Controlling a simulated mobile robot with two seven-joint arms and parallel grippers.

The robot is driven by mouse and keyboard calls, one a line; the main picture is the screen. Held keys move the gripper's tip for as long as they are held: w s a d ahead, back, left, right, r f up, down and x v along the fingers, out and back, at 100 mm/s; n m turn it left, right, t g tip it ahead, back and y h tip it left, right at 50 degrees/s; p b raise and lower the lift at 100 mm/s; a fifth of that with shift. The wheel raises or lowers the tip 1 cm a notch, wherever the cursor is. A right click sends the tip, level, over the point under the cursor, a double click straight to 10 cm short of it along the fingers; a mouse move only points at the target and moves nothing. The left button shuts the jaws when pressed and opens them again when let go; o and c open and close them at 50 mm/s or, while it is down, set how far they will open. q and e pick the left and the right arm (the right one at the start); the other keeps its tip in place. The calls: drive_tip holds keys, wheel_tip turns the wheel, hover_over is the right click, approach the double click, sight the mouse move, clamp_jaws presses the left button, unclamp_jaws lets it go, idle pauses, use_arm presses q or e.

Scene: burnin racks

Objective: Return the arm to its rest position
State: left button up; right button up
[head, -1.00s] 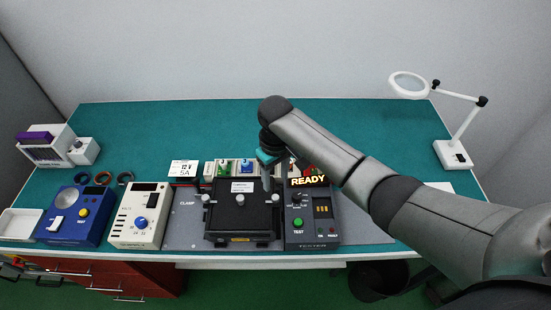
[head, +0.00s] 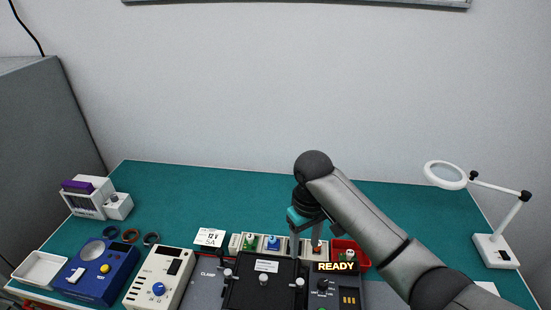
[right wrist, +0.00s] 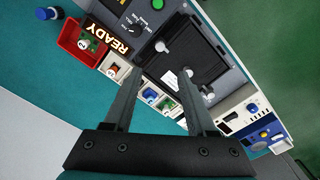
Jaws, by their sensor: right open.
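My right gripper (head: 304,240) hangs above the back edge of the black clamp fixture (head: 262,293), near the row of small coloured modules. In the right wrist view its two fingers (right wrist: 160,105) are spread apart with nothing between them. The clamp fixture (right wrist: 185,60) lies beyond the fingertips there, with its lid down. My right arm reaches in from the lower right of the head view. My left gripper is not in view.
A tester showing READY (head: 336,267) and a red bin (head: 364,257) stand right of the fixture. A cream meter (head: 150,290) and a blue unit (head: 97,275) stand left. A magnifier lamp (head: 496,250) is at the right. The back of the green bench is clear.

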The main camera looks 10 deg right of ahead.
drive_tip(key=s+a+f+t+y, duration=0.25)
drive_tip(key=s+f, duration=0.35)
drive_tip(key=s, duration=0.6)
drive_tip(key=s+d+r+m+t+h, duration=0.1)
drive_tip(key=s+d, duration=0.2)
drive_tip(key=s, duration=0.3)
drive_tip(key=s+d+r+m+h, duration=0.1)
drive_tip(key=s+d, duration=0.2)
drive_tip(key=s, duration=0.2)
wheel_tip(320, 180, down, 35)
drive_tip(key=s+g+b, duration=0.1)
drive_tip(key=s+b, duration=0.2)
drive_tip(key=b, duration=1)
drive_tip(key=s+d+f+b, duration=0.1)
drive_tip(key=s+f+b, duration=0.4)
drive_tip(key=f, duration=0.7)
drive_tip(key=s+d+f+g+b, duration=0.1)
drive_tip(key=s+f+b, duration=0.4)
drive_tip(key=s+f, duration=0.4)
wheel_tip(320, 180, down, 3)
drive_tip(key=shift+s+d+r+b, duration=0.15)
drive_tip(key=shift+s+b, duration=0.2)
drive_tip(key=shift+g+h, duration=0.25)
